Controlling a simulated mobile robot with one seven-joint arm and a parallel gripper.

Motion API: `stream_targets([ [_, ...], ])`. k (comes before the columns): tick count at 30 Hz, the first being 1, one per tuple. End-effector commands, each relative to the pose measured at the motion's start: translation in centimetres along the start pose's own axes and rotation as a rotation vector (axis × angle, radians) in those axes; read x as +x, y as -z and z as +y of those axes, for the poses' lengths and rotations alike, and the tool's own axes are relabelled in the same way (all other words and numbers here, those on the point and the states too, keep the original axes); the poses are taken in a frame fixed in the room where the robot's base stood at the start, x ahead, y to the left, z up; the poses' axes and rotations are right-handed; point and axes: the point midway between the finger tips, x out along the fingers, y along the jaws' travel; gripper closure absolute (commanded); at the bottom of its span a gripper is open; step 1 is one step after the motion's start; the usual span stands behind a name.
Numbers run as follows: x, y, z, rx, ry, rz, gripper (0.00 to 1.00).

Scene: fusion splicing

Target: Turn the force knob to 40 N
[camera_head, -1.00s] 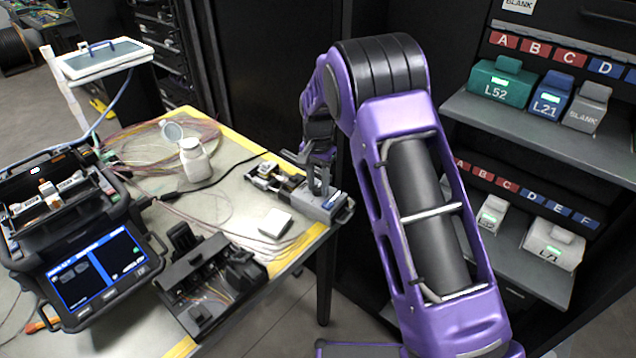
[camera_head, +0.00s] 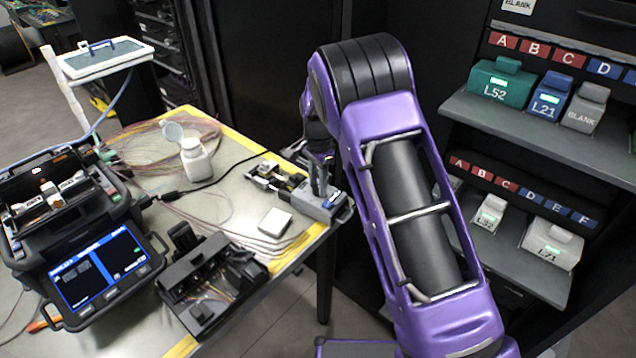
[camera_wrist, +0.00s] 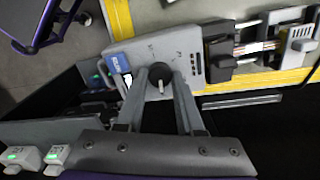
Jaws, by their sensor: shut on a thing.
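The force knob (camera_wrist: 160,82) is a dark round knob with a pale pointer line, on top of a grey device (camera_wrist: 126,48) in the wrist view. My gripper (camera_wrist: 161,76) has its two fingers shut on the knob, one on each side. The scale marks around the knob are too small to read. A small blue-edged display sits at the device's end. In the head view the grey device (camera_head: 318,206) stands at the table's right corner, with my gripper (camera_head: 320,190) upright over it; the knob is hidden there.
A clamp fixture (camera_wrist: 258,45) adjoins the device. On the table stand a fusion splicer (camera_head: 75,240), a black tool tray (camera_head: 212,285), a white bottle (camera_head: 195,160) and a small white box (camera_head: 275,222). Shelves (camera_head: 540,120) with labelled boxes stand at the right.

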Motion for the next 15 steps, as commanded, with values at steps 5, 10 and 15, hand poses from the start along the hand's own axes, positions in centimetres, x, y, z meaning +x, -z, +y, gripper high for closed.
stream_targets([
  [5, -0.02, -0.04, -0.04, 0.002, 0.001, -0.001, 1.00],
  [10, -0.02, -0.04, -0.03, 0.001, 0.001, -0.001, 0.46],
  [15, -0.01, -0.02, -0.02, 0.001, 0.001, -0.001, 0.34],
])
